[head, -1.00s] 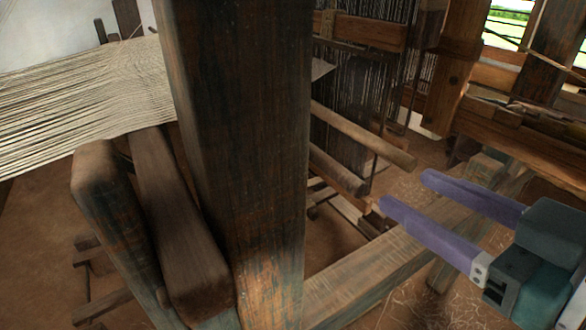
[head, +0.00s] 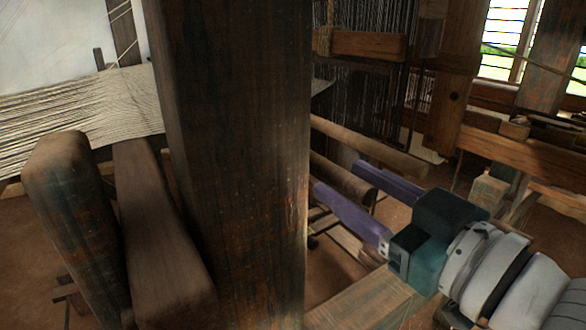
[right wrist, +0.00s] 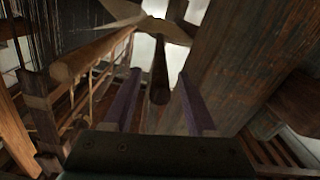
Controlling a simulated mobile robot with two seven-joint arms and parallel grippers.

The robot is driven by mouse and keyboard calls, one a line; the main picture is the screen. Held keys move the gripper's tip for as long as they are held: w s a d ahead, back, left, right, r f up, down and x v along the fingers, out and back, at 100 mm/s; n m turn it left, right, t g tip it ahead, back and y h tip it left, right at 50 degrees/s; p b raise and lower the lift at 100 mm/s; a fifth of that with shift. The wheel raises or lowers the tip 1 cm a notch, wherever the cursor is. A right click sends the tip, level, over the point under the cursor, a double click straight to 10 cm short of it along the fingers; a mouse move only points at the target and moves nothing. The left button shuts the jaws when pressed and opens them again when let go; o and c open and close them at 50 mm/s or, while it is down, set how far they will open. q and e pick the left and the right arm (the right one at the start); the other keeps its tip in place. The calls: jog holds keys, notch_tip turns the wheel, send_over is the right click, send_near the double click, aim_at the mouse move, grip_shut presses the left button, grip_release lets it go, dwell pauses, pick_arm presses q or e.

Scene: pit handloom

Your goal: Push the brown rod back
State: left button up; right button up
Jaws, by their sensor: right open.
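Two brown rods jut out from behind the big post in the head view. The upper rod (head: 372,147) is lighter; the lower, darker rod (head: 343,179) ends close to my right gripper (head: 337,177). My right gripper has two purple fingers, spread apart and empty. In the right wrist view, the darker rod (right wrist: 160,82) points end-on towards the gap between the fingertips (right wrist: 157,73). The lighter rod (right wrist: 92,54) runs outside the fingers, to the left. I cannot tell whether anything touches the dark rod. My left gripper is not in view.
A thick dark post (head: 232,170) stands just left of my right gripper and hides part of the loom. A wooden beam (head: 365,300) lies below the gripper. Pale warp threads (head: 80,115) stretch at the left. Heddles hang behind the rods.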

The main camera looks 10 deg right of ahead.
jog(key=shift+w+a, duration=0.2)
jog(key=shift+w, duration=0.15)
jog(key=shift+c, duration=0.3)
grip_shut()
dwell(1.0)
